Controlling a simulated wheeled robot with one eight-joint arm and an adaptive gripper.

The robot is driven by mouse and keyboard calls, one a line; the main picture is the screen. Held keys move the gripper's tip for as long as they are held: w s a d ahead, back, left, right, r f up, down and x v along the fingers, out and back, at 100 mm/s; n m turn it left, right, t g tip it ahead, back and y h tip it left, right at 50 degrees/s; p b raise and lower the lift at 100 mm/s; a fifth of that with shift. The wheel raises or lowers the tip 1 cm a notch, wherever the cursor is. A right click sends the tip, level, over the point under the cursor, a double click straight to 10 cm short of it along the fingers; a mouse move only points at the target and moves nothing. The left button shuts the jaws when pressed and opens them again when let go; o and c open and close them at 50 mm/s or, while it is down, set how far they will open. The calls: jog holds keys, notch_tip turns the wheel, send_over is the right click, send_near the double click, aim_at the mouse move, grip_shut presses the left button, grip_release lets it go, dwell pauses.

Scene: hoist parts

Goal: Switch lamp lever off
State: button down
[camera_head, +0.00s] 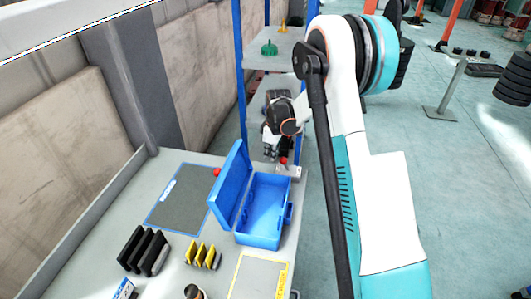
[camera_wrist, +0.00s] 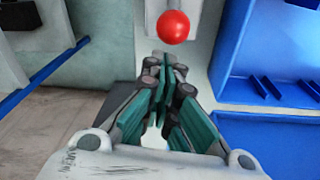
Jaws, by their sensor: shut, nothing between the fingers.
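A red ball knob (camera_wrist: 173,27), which looks like the end of the lamp lever, shows at the top of the wrist view against a pale base. In the head view a red knob (camera_head: 284,161) shows by a small grey block at the table's far right corner. My gripper (camera_wrist: 165,66) points toward the knob, its dark and green fingers closed together with nothing between them. A small gap shows between fingertips and knob; I cannot tell the depth. In the head view my gripper (camera_head: 270,155) is beside the knob. The lever's shaft and the lamp are not clearly visible.
An open blue case (camera_head: 262,212) stands on the grey table (camera_head: 185,258), close to my gripper. Black plates (camera_head: 142,250) and yellow plates (camera_head: 202,254) stand in front. Blue-posted shelves (camera_head: 276,50) rise behind.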

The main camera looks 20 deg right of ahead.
jog(key=shift+s+d, duration=0.3)
jog(key=shift+r, duration=0.1)
jog(key=shift+s+d+r+y, duration=0.15)
jog(key=shift+d+y, duration=0.05)
jog(key=shift+y, duration=0.1)
